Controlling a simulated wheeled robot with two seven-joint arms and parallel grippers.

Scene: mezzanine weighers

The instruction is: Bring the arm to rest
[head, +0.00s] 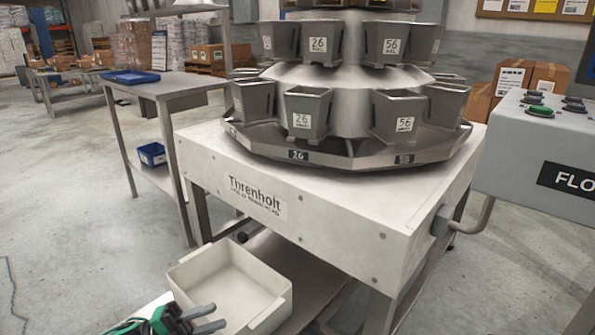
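My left gripper (218,315) shows at the bottom left of the head view, with a black and green body and two grey fingers. The fingers are apart with a gap between them, and I see nothing held in it. It is in front of the near side of a cream open tray (277,309), overlapping it in the picture. I cannot tell whether it touches the tray. The tray looks empty where I can see inside. My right gripper is not in view.
A large multihead weigher with numbered steel buckets stands on a pale Threnholt frame (330,215). A grey control box (530,150) with green buttons juts in at right. A steel table (170,85) with blue trays stands at left.

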